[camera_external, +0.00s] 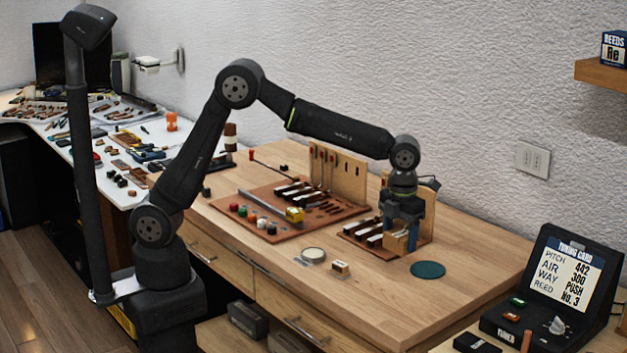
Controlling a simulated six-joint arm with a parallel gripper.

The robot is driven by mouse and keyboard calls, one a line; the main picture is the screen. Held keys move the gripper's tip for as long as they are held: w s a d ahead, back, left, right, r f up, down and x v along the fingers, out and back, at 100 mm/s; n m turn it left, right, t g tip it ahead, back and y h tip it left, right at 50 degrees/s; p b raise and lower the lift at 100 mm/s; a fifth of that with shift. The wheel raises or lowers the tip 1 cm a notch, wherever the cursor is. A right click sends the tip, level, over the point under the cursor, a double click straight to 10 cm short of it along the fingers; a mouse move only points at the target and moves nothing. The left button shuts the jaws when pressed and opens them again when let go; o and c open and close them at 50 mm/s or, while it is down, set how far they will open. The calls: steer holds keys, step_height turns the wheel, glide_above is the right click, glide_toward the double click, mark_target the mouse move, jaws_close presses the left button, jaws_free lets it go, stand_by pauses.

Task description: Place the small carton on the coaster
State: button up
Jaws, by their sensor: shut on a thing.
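A small tan carton (395,242) sits between the blue fingers of my gripper (402,236), which is shut on it. The gripper points down over the right end of the small brown board with piano action parts; I cannot tell whether the carton touches the board. The fingers hide part of the carton. The coaster, a dark teal disc (428,269), lies flat and bare on the wooden desk, a little to the right of and nearer the camera than the gripper.
The small brown board (352,234) with dark and white key parts lies left of the gripper. A larger board (237,207) with tools is further left. A pale round dish (312,255) and a small box (340,267) lie in front. A tuning card display (562,275) stands at right.

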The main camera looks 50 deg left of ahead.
steer(key=w+a+f, duration=0.1)
steer(key=w+f, duration=0.1)
steer(key=w, duration=0.1)
steer(key=w+a+f, duration=0.2)
steer(key=w, duration=0.2)
steer(key=w+a+f, duration=0.1)
steer(key=w+f, duration=0.1)
steer(key=w, duration=0.1)
steer(key=shift+w+a+f, duration=0.15)
steer(key=shift+a+f, duration=0.05)
steer(key=shift+f, duration=2.25)
steer(key=o, duration=1)
steer(key=shift+f, duration=0.15)
step_height(320, 180, up, 12)
steer(key=shift+r, duration=0.2)
steer(key=shift+f, duration=0.1)
glide_above(412, 268)
steer(key=shift+f, duration=4.25)
